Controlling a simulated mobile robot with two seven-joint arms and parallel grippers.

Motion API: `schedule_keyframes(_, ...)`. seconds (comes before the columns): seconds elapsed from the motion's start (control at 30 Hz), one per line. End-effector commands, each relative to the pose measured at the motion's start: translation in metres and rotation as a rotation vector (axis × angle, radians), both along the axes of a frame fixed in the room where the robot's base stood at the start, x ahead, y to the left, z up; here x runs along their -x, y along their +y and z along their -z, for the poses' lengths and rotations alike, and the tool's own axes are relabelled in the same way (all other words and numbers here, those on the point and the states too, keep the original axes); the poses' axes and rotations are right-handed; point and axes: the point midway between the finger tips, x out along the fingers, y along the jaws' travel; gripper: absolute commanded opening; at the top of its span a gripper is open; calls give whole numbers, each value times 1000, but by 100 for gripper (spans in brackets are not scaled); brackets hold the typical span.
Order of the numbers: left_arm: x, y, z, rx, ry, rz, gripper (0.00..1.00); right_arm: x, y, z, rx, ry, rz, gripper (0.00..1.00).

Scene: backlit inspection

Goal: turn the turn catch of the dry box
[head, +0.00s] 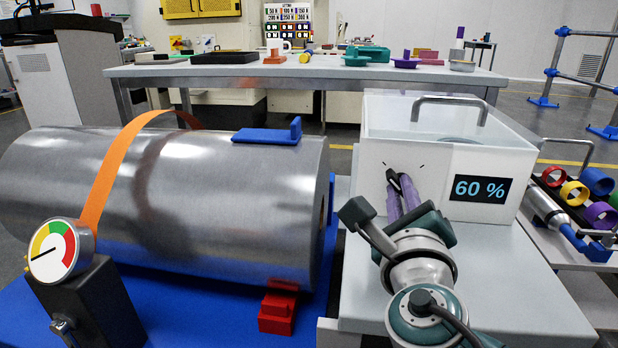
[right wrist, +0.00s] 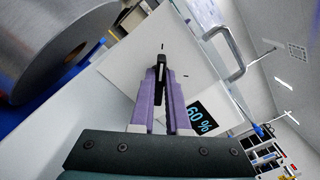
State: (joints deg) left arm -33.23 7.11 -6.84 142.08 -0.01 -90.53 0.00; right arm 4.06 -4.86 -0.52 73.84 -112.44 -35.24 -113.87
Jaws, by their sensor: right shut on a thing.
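The dry box (head: 432,162) is a white box with a clear upper part, a metal handle and a display reading 60 %. It stands on a pale bench in front of me. The turn catch (right wrist: 161,60) is a small dark lever on its front face, between short black marks. It looks about upright in the right wrist view. My right gripper (head: 398,182) has purple fingers, and these are shut on the catch (right wrist: 162,74). The fingers hide most of the catch in the head view. My left gripper is not in view.
A large metal cylinder (head: 230,200) with an orange strap lies on a blue base at left. A dial gauge (head: 55,250) stands in front of it. Coloured rings (head: 575,193) sit in a tray at right. The bench beside my right arm is clear.

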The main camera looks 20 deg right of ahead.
Motion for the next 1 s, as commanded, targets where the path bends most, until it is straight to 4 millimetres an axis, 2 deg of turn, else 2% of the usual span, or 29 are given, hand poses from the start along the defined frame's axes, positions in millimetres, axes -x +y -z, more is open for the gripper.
schedule_keyframes(0.47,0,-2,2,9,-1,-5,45,0,-1,0,-99,-63,1,0)
schedule_keyframes(1.0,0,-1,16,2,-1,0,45,2,-3,0,-514,-316,-1,0)
